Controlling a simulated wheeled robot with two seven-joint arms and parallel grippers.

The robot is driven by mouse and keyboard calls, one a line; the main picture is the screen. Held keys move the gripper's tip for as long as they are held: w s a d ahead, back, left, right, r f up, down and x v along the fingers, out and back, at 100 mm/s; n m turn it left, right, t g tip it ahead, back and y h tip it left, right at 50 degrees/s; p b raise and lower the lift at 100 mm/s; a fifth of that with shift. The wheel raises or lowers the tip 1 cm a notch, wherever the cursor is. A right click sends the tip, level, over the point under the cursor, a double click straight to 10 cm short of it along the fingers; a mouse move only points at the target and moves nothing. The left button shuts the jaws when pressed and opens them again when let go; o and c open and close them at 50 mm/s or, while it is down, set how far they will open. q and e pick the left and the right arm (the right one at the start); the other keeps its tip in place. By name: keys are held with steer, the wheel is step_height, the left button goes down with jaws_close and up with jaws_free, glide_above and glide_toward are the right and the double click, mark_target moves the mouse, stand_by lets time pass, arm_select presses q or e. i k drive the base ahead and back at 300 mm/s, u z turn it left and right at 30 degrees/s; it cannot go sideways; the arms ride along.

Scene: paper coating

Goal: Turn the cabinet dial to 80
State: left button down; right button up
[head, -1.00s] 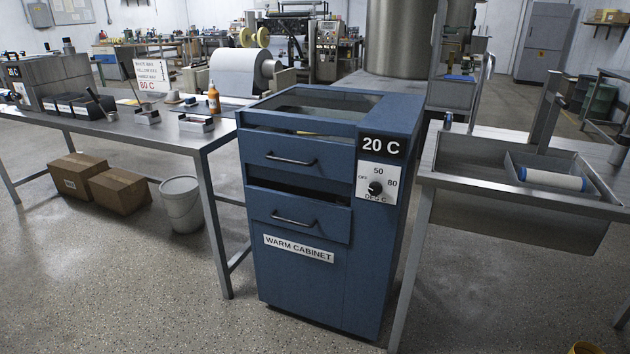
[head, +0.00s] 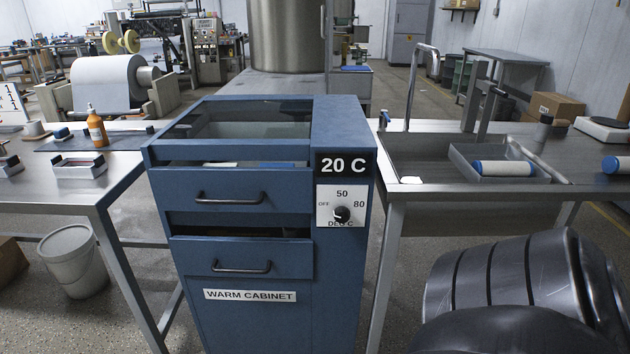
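The blue warm cabinet (head: 258,322) stands in front of me between two metal tables. Its black dial (head: 342,214) sits on a white plate at the upper right of the front, marked OFF, 50 and 80. The dial's pointer mark looks turned toward the OFF side, but it is too small to be sure. The display (head: 346,166) above it reads 20 C. A dark arm part of mine fills the lower right, well below and right of the dial. Neither gripper is in view.
The left table (head: 110,193) holds an orange bottle (head: 96,128) and small trays. A white bucket (head: 74,262) stands under it. On the right, a sink (head: 420,150) has a tray with a blue-ended roller (head: 504,168). Two cabinet drawers have dark handles.

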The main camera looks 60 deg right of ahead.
mark_target(341, 214)
steer(key=z, duration=0.65)
steer(key=i, duration=0.85)
steer(key=z, duration=0.8)
